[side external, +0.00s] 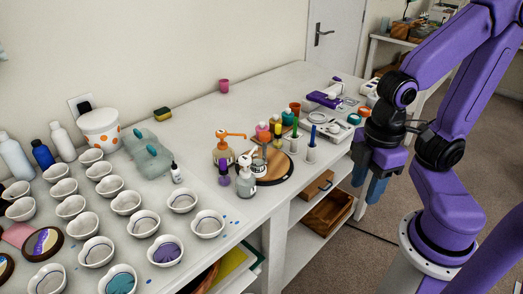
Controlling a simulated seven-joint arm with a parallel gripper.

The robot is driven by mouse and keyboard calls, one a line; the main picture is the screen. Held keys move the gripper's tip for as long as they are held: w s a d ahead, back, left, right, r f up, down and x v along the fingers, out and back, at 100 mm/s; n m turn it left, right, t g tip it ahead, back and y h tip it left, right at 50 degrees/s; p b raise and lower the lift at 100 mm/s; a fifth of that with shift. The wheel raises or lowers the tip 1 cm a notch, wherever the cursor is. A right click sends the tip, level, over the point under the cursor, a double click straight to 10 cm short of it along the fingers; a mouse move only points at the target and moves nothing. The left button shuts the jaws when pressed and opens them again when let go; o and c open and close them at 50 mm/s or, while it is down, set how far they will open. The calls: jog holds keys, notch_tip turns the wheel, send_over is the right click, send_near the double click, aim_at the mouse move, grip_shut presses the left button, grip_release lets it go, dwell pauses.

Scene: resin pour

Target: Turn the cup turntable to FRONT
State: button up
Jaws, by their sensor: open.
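The cup turntable (272,178) is a round wooden disc with a dark rim on the white table. Pump bottles, one with an orange pump (222,150) and a grey one with a white pump (246,181), stand at its left side and hide part of it. Small colored bottles and blue and green upright items (310,147) stand behind and right of it. I cannot read any FRONT mark. My gripper (367,185) is open and empty, pointing down past the table's right edge, apart from the turntable.
Several white molds (125,202) cover the left of the table (215,110), some with colored resin. A purple tool (323,99) and small trays lie near my gripper. An orange-spotted bin (100,128) stands by the wall. The back middle is mostly clear.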

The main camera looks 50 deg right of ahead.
jog(key=shift+o, duration=1.4)
jog(key=w+a+r+m, duration=0.3)
jog(key=w+r+m, duration=0.1)
jog(key=w, duration=0.4)
notch_tip(320, 180, up, 8)
jog(key=m, duration=1.4)
send_over(265, 133)
notch_tip(265, 133, down, 17)
jog(key=shift+a+r, duration=0.1)
grip_shut()
